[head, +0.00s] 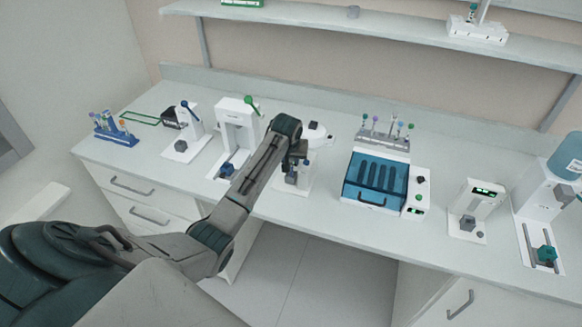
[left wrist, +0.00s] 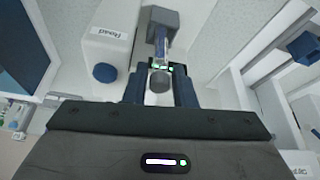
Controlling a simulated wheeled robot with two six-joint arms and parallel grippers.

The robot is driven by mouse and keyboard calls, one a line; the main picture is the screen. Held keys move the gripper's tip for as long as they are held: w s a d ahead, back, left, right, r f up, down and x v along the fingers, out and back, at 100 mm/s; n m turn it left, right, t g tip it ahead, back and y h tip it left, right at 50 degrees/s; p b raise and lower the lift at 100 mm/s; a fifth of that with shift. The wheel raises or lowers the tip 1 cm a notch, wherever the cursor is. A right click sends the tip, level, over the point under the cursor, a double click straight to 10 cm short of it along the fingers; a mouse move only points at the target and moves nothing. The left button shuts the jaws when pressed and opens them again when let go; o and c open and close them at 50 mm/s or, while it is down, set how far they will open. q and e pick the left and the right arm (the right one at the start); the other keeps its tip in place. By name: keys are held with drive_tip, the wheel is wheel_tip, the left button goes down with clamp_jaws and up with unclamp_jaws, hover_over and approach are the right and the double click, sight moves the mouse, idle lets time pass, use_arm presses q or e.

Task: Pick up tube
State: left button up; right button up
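A slim tube (left wrist: 163,45) with bluish contents and a grey cap (left wrist: 160,82) shows in the left wrist view, with one end at a grey holder block (left wrist: 162,18). My left gripper (left wrist: 160,92) has its two dark blue fingers apart, one on either side of the cap, with gaps between. In the head view my left gripper (head: 302,164) is over a small white station at mid-bench, and it hides most of that station and the tube. My right gripper is not in view.
A white unit labelled "Read" with a blue knob (left wrist: 105,73) stands close beside the tube. A white press-like station (head: 236,120) is left of my arm, and a blue-lidded box (head: 372,185) is to the right.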

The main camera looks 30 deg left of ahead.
use_arm(q)
drive_tip(key=shift+w+f, duration=0.15)
drive_tip(key=shift+f, duration=0.25)
drive_tip(key=c, duration=0.4)
drive_tip(key=shift+r, duration=0.1)
wheel_tip(320, 180, up, 9)
drive_tip(key=b, duration=0.4)
drive_tip(key=shift+r, duration=0.5)
drive_tip(key=shift+f, duration=0.1)
drive_tip(key=shift+f+b, duration=0.8)
drive_tip(key=shift+f, duration=3.9)
